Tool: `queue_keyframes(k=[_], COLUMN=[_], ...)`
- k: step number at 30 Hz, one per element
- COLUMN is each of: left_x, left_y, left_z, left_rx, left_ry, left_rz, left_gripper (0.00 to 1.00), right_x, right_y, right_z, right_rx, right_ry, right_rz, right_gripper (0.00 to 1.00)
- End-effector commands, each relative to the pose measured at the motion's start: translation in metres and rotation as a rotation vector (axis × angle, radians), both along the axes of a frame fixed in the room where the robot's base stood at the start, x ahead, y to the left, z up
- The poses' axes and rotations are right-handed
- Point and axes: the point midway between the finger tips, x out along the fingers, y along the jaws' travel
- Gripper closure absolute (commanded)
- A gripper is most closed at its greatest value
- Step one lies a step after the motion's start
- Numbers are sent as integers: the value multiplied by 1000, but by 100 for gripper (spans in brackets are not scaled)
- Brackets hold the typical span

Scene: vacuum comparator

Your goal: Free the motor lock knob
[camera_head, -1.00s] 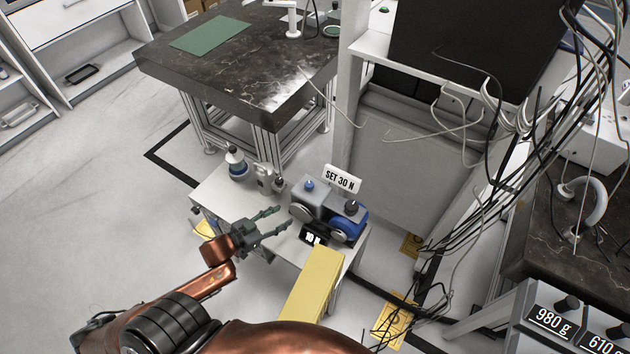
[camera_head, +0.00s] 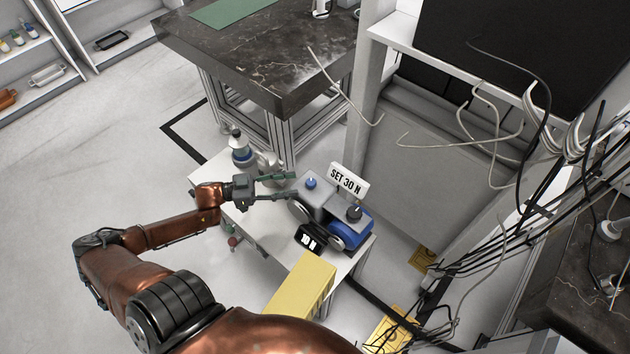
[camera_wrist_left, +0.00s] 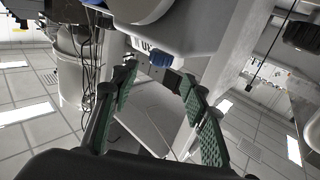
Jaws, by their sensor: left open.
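A small device with a grey housing (camera_head: 322,203) and a blue motor-like body (camera_head: 351,234) stands on the white bench. I cannot tell from labels which one is the motor lock knob. My left gripper (camera_head: 294,186) is open and empty, its fingers pointing at the blue knob from the left. In the left wrist view the blue knob (camera_wrist_left: 160,59) lies just beyond the gap between the green-padded fingertips (camera_wrist_left: 160,78). My right gripper is not seen.
A "SET 30 N" sign (camera_head: 346,180) stands behind the device, and a small display (camera_head: 309,239) is in front. A yellow box (camera_head: 302,287) is at the bench's near edge. Loose cables hang right.

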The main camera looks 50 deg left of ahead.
Motion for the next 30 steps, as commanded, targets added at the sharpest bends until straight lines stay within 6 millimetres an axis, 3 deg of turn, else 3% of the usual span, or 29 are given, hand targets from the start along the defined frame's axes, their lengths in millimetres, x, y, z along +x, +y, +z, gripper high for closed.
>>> queue_keyframes(k=[15, 30], left_x=[53, 61], left_y=[-35, -41], left_z=[-2, 0], left_rx=[1, 1], left_ry=[1, 1], left_rz=[4, 4], left_gripper=[58, 62], right_x=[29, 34], right_y=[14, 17], right_z=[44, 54], right_rx=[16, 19], right_ry=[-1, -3], right_rz=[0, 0], right_gripper=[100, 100])
